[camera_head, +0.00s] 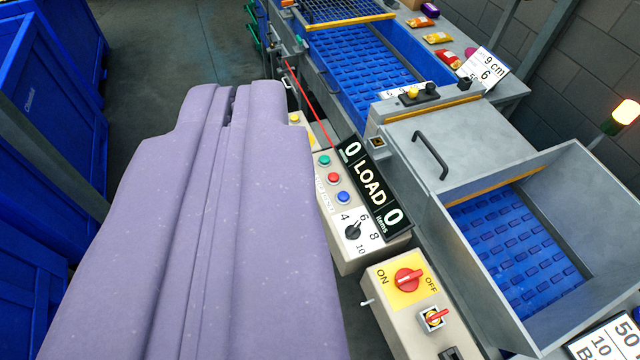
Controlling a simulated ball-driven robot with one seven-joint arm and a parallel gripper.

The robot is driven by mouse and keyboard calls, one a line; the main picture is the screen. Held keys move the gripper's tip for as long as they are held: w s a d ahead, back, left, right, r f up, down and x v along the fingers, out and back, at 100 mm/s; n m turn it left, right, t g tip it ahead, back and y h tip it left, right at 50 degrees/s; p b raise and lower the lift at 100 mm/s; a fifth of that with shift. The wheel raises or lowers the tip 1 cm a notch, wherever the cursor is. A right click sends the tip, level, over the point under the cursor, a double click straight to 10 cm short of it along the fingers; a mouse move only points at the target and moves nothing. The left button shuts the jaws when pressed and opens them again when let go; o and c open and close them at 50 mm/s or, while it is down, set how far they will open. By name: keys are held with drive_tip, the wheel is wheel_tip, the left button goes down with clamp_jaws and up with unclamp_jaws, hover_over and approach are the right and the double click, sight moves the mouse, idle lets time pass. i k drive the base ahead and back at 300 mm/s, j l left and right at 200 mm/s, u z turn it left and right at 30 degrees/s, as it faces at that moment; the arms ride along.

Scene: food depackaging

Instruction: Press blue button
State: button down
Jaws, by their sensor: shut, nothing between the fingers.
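The blue button (343,197) is on the pale control box (349,254), below a red button (333,178) and a green button (324,160). It is uncovered. My gripper (232,98) is the large purple shape that fills the left and middle of the view. Its two fingers are together with a thin seam between them, and nothing is held. The fingertips are up and to the left of the blue button, apart from it in the picture. The gripper hides the floor and whatever lies behind it.
A dial (353,231) is below the buttons. A black LOAD sign (371,186) stands close to their right. A box with a red switch (407,280) is nearer. A grey hopper (600,175) and blue conveyor (362,70) are right. Blue crates (40,130) line the left.

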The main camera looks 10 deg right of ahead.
sight(343, 196)
drive_tip(key=i+j+z, duration=0.1)
drive_tip(key=i, duration=0.4)
drive_tip(key=i+j, duration=0.3)
drive_tip(key=i, duration=0.2)
drive_tip(key=i+l+z, duration=0.1)
drive_tip(key=i, duration=0.05)
